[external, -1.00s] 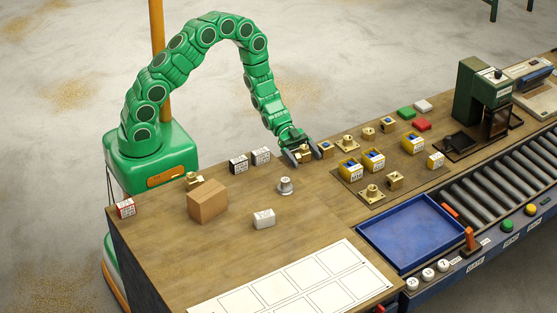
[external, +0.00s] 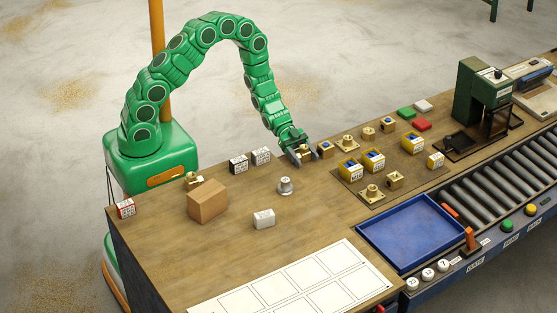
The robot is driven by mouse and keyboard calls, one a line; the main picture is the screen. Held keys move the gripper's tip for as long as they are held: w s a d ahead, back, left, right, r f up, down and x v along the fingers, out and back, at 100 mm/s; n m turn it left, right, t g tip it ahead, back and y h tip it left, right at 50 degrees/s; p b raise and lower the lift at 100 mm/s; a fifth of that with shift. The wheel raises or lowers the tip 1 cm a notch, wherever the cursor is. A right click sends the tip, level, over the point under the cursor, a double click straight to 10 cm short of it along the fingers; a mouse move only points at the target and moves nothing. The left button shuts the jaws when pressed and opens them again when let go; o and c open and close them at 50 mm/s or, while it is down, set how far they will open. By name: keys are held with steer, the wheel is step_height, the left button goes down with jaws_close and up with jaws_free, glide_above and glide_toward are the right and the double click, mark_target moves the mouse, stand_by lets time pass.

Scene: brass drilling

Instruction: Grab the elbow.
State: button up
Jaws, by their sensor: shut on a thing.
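A small brass fitting, which looks like the elbow (external: 304,150), is at the back edge of the bench. My gripper (external: 303,156) is low over the bench with its dark fingers shut on it, one on each side. The fingers partly hide the fitting, so its exact shape is hard to tell. The fitting appears to be at bench height; I cannot tell whether it touches the surface.
A brass piece with a blue top (external: 325,149) stands close to the right of my gripper. A grey metal part (external: 285,186) stands in front. The bench centre is mostly clear.

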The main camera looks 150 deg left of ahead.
mark_target(305, 154)
steer(key=shift+r, duration=5.05)
